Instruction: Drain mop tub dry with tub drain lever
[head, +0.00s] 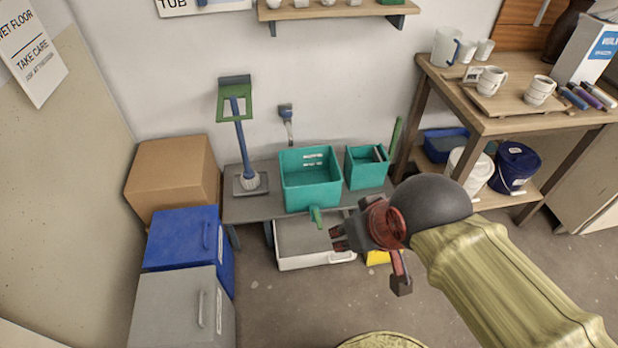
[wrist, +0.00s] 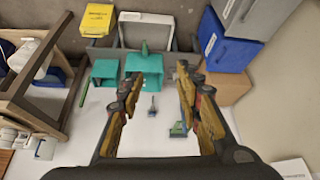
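The mop tub (head: 311,190) is a teal box on a low grey bench against the wall; it also shows in the wrist view (wrist: 145,64). I cannot tell whether water is in it. Its green drain lever (head: 316,214) sticks out low on the front face and shows in the wrist view (wrist: 145,47). A pale tray (head: 345,257) lies on the floor below the tub's front. My gripper (head: 365,257) is to the right of the lever in the head view, apart from it. In the wrist view (wrist: 157,78) its fingers are spread with nothing between them.
A smaller teal bucket (head: 366,173) stands right of the tub. A blue-handled mop (head: 242,145) stands left of it. Blue (head: 182,239) and grey (head: 180,305) bins and a cardboard box (head: 172,172) are at left. A wooden table (head: 500,125) is at right. The front floor is open.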

